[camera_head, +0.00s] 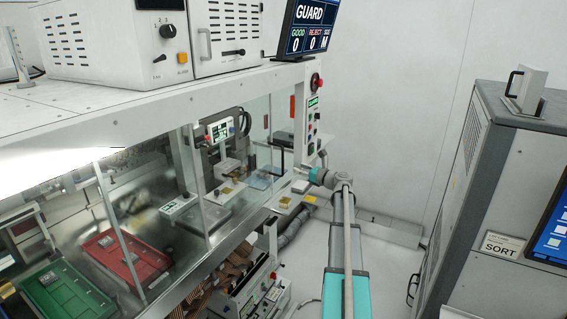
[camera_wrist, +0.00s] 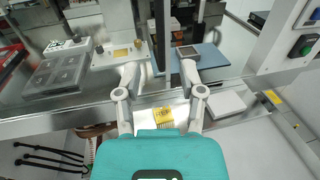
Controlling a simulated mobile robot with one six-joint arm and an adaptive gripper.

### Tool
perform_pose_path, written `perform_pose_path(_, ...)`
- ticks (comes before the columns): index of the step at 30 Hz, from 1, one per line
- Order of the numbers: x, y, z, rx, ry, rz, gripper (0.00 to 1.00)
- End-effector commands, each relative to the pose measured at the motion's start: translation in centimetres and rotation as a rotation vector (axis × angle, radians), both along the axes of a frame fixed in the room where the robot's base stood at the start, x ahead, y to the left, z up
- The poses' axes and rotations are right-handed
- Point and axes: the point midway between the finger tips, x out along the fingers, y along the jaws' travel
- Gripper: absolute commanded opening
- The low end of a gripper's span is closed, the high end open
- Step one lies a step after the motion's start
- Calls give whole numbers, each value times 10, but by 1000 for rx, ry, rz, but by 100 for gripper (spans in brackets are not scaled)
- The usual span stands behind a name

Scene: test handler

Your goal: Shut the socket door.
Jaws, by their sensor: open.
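My gripper (camera_head: 302,184) is at the front opening of the test handler, right of its clear panels. In the wrist view my gripper (camera_wrist: 158,66) is open, its two fingers spread with nothing between the tips. A white block with a gold-coloured piece (camera_wrist: 121,53) lies beyond the left fingertip. A blue plate (camera_wrist: 207,62) with a small dark square part (camera_wrist: 187,51) lies by the right fingertip. A clear panel (camera_head: 222,207) stands at the cell's front. I cannot tell which part is the socket door or how far open it is.
A metal front ledge (camera_wrist: 60,123) runs below the fingers, with a white-and-yellow piece (camera_wrist: 165,114) near it. A control post with buttons (camera_head: 311,118) stands at the right. Red (camera_head: 128,254) and green (camera_head: 66,292) trays lie left. A grey cabinet (camera_head: 485,165) stands far right.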

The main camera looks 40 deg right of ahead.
Motion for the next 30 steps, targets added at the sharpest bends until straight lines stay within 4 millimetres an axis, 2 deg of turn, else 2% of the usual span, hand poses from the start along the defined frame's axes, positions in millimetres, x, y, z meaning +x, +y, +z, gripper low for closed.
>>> perform_pose_path(6,35,5,0,0,0,1,51)
perform_pose_path(15,76,13,0,0,0,-1,51)
perform_pose_path(21,90,17,0,0,0,-2,51)
perform_pose_path(30,94,17,0,0,0,-3,51)
